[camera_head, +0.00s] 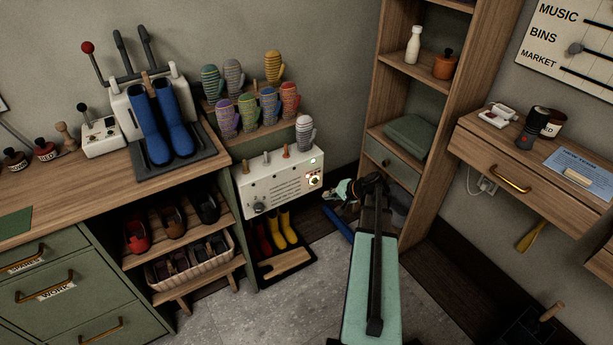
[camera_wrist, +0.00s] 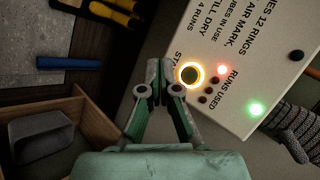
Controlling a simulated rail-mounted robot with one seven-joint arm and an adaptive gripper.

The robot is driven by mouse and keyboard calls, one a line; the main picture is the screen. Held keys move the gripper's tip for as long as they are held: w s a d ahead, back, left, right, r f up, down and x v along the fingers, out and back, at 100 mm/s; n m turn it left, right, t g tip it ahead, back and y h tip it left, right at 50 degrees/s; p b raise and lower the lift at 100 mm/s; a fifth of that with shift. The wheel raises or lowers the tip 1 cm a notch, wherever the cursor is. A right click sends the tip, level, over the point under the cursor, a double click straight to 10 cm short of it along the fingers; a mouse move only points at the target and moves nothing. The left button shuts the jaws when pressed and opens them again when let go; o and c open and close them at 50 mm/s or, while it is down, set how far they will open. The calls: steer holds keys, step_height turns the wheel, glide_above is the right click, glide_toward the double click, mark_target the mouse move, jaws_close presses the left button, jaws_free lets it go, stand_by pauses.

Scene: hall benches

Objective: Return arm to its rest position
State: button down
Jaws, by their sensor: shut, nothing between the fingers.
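My gripper (camera_head: 345,189) is in front of the white control box, to the right of its front panel in the head view. In the wrist view my gripper (camera_wrist: 158,70) has its two green-grey fingers together, with nothing between them. The white control box (camera_head: 268,186) carries a round button with a glowing yellow ring (camera_wrist: 189,74). The fingertips appear just left of this ring in the wrist view; the exact gap in depth cannot be told. A red light (camera_wrist: 222,69) and a green light (camera_wrist: 256,108) are lit on the panel.
Knitted mittens (camera_head: 305,133) stand around the box. Yellow boots (camera_head: 285,227) stand beneath. The grey floor (camera_head: 425,270) is partly free.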

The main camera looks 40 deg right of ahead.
steer(key=s+a+f+n+g+p, duration=0.1)
steer(key=s+a+f+n+g, duration=0.1)
steer(key=s+a+f+g, duration=0.55)
steer(key=s+a+f+n+g+p, duration=0.1)
steer(key=s+a+f+n+g, duration=0.1)
steer(key=s+a+f, duration=0.95)
steer(key=s+a+n+g+h+p, duration=0.3)
steer(key=s+a+n+g, duration=0.3)
steer(key=s+a, duration=1.3)
steer(key=shift+s+f+n, duration=0.15)
steer(key=shift+n, duration=0.65)
